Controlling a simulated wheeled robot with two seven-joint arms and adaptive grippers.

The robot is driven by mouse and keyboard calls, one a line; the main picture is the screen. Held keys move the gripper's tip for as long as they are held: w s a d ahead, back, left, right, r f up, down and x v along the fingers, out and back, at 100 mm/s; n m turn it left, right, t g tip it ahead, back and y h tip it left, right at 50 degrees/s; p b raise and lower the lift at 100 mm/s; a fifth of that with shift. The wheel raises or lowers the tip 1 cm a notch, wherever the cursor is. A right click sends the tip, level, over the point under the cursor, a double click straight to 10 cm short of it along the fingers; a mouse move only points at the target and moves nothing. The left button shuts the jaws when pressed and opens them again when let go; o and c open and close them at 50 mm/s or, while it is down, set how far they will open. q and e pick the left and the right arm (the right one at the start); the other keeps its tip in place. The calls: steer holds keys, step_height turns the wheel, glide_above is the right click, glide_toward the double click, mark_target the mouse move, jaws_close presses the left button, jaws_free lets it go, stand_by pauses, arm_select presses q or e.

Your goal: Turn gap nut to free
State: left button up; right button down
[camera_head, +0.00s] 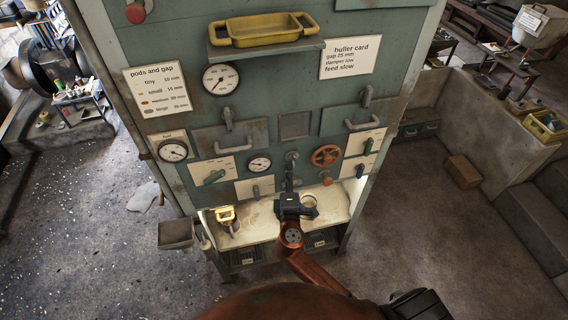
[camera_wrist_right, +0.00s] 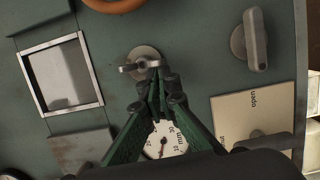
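The gap nut (camera_head: 292,157) is a small grey fitting on the green panel, left of the orange handwheel. In the right wrist view the gap nut (camera_wrist_right: 140,66) shows a round base with a short bar across it. My right gripper (camera_head: 290,184) reaches up to it from below. In the right wrist view the fingertips of my right gripper (camera_wrist_right: 157,76) are close together and meet one end of the bar, seemingly pinching it. A white dial marked in mm (camera_wrist_right: 166,140) lies partly behind the fingers. My left gripper is out of view.
The orange handwheel (camera_head: 326,155) and a small dial (camera_head: 259,163) flank the nut. A card with a lever (camera_head: 255,188) sits lower left. Below is a lit shelf (camera_head: 262,222) with a yellow-topped item (camera_head: 226,216). A yellow tray (camera_head: 265,30) rests above.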

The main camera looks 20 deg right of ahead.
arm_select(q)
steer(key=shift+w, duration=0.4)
